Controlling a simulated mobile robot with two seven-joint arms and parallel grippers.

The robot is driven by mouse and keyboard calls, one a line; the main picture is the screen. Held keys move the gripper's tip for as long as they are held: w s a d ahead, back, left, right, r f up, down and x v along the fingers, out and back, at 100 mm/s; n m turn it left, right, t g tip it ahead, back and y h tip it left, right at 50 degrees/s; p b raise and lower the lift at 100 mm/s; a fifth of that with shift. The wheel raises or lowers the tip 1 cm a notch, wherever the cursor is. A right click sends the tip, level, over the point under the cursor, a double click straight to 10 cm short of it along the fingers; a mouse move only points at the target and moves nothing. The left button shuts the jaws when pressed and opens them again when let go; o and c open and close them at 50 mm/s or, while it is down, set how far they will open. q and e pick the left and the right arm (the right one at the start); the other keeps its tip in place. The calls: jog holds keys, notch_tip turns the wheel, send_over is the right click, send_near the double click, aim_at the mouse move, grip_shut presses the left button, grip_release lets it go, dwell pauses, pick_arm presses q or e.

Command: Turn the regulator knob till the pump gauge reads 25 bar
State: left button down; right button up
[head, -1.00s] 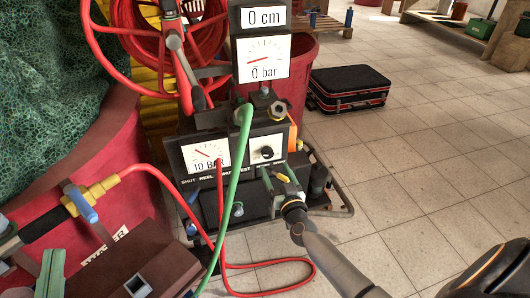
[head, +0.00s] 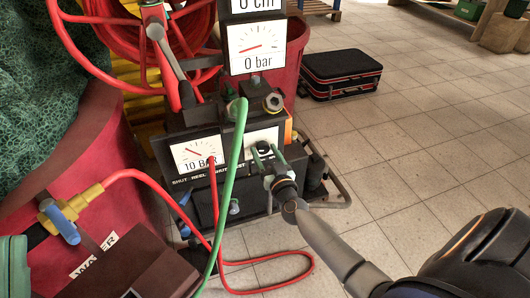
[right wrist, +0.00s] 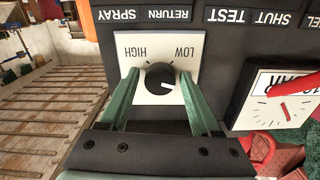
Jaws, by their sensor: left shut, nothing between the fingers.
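The regulator knob (right wrist: 159,79) is round and black with a white pointer mark, on a white plate (right wrist: 143,39) marked HIGH and LOW, upside down in the right wrist view. My right gripper (right wrist: 159,76) is open, its green fingers either side of the knob with small gaps; in the head view its fingers (head: 266,150) largely hide the knob. The pump gauge (head: 194,153), a white dial captioned 10 BAR, sits left of the knob; it is partly seen in the right wrist view (right wrist: 275,108). My left gripper (head: 14,265) is shut and empty at the left edge.
A green hose (head: 233,172) and a red hose (head: 213,190) pass in front of the panel. An upper dial (head: 255,46) reads 0 bar. A red tub (head: 75,165) stands left, and a black suitcase (head: 340,72) lies on the tiled floor behind.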

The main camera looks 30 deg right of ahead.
grip_shut()
dwell(0.5)
